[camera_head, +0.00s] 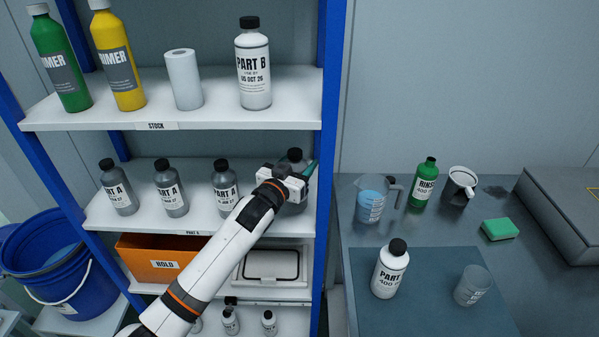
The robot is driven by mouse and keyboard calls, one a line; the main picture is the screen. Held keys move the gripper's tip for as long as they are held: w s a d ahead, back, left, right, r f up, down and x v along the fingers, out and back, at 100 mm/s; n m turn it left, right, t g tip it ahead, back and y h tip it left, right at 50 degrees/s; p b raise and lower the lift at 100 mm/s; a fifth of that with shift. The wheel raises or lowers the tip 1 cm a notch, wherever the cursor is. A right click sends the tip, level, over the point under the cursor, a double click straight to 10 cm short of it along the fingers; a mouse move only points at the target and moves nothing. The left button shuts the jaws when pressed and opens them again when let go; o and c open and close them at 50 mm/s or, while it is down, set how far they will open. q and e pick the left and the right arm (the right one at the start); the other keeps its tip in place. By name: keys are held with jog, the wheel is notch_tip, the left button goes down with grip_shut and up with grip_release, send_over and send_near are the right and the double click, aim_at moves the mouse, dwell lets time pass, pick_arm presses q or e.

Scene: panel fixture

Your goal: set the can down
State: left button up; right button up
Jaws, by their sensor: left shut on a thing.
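My left gripper (297,182) is at the right end of the middle shelf, next to the blue post. It is shut on a dark grey bottle with a black cap (295,155). The gripper hides most of this bottle, and I cannot tell whether its base touches the shelf. Several matching grey PART A bottles (226,188) stand upright in a row to its left on the middle shelf (150,218). Nothing in view is clearly labelled as a can. A white open-topped container with a dark inside (459,186) stands on the bench at right. My right gripper is not in view.
The top shelf (205,117) holds bottles and a white roll. An orange HOLD bin (150,262) sits below the middle shelf.

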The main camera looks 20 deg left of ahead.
pick_arm(q)
jog(key=shift+w, duration=0.25)
jog(key=shift+d+f, duration=0.1)
jog(key=shift+f, duration=1.6)
jog(key=shift+s, duration=0.1)
jog(key=o, duration=1.2)
jog(key=shift+f, duration=0.15)
